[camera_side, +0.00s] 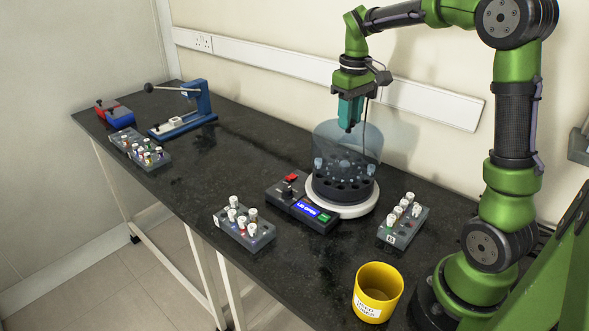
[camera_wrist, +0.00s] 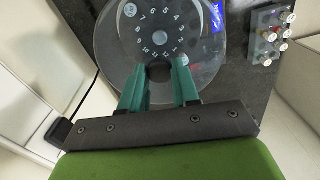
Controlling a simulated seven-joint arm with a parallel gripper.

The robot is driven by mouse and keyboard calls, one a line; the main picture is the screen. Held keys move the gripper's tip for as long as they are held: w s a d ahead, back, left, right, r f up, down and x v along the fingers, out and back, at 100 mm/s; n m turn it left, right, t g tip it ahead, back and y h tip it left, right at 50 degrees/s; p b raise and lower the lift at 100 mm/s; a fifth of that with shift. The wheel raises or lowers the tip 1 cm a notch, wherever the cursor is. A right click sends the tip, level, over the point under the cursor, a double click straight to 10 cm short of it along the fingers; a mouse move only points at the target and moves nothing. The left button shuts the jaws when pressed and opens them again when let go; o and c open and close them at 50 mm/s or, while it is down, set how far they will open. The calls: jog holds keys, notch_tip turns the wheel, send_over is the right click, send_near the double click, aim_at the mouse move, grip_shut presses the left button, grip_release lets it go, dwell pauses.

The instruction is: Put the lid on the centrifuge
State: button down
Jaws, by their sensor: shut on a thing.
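The centrifuge is a white round base (camera_side: 342,208) with a dark rotor bowl, on the black bench. Its front panel display (camera_side: 307,209) seems to read "LID OPEN". The clear, bluish lid (camera_side: 329,138) is over the bowl, upright or nearly so; I cannot tell whether its lower edge touches the base. My gripper (camera_side: 350,127) points down at the lid's top and is shut on it, apparently at a dark knob. In the wrist view, my gripper (camera_wrist: 161,82) straddles that spot, and the rotor's numbered ring shows through the lid (camera_wrist: 207,78).
Vial racks stand left (camera_side: 244,228) and right (camera_side: 403,222) of the centrifuge. A yellow cup (camera_side: 377,292) is at the front. A blue lever device (camera_side: 190,110), a red and blue item (camera_side: 114,112) and another rack (camera_side: 140,149) are at the far left. Bench between is clear.

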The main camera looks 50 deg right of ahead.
aim_at(348, 132)
jog(key=shift+f, duration=0.7)
dwell(1.0)
jog(key=shift+f, duration=3.15)
jog(key=shift+c, duration=1.3)
grip_release()
jog(key=shift+r, duration=3)
